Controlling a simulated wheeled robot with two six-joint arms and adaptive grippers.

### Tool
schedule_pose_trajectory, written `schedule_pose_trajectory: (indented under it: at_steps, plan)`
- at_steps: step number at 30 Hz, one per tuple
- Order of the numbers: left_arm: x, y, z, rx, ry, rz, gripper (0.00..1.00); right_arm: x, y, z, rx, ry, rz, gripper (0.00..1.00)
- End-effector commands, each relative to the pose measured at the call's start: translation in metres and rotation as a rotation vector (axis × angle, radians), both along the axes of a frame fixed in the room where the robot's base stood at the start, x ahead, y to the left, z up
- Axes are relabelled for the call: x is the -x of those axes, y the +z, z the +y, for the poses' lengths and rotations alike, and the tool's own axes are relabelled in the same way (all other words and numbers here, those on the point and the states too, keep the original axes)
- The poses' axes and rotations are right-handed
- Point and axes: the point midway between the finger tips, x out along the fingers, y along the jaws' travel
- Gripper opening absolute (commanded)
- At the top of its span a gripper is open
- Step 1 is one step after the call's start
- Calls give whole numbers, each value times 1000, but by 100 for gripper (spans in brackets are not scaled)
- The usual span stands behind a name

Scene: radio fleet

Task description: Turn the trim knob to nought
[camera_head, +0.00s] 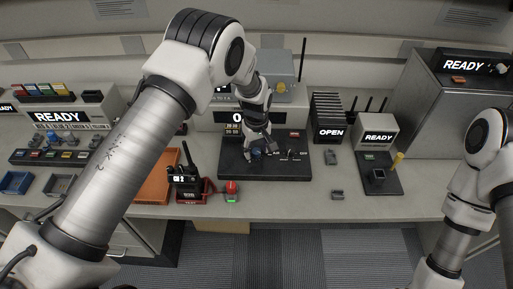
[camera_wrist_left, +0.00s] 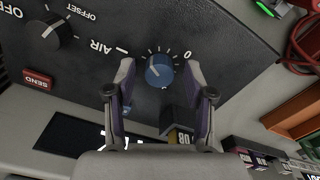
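The blue knob (camera_wrist_left: 159,70) sits on a dark panel in the left wrist view, with tick marks around it and a "0" at its upper right. A pale mark shows on its face; exactly where it points is hard to tell. My left gripper (camera_wrist_left: 160,74) is open, one finger on each side of the knob, with visible gaps. In the head view the left gripper (camera_head: 260,152) is over the dark panel (camera_head: 235,168), with a little blue showing at the knob (camera_head: 256,154).
A black knob (camera_wrist_left: 52,36) marked OFFSET and a red SEND button (camera_wrist_left: 38,79) share the panel.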

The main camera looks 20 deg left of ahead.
Motion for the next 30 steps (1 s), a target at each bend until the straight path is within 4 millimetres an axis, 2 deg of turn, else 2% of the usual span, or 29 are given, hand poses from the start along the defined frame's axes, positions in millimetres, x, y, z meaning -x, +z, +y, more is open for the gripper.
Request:
schedule_pose_trajectory:
  at_steps: [1, 3, 4, 17, 23, 30]
  plan:
    - [0, 0, 0, 0, 0, 0, 31, 0, 0, 0, 0, 0, 0, 0]
    - [0, 0, 0, 0, 0, 0, 6, 0, 0, 0, 0, 0, 0, 0]
    - [0, 0, 0, 0, 0, 0, 0, 0, 0, 0, 0, 0, 0, 0]
    - [1, -1, 0, 0, -38, 1, 0, 0, -1, 0, 0, 0, 0, 0]
    - [1, -2, 0, 0, -135, 2, 0, 0, -3, 0, 0, 0, 0, 0]
    - [2, -2, 1, -1, -328, 3, 0, 0, -5, 0, 0, 0, 0, 0]
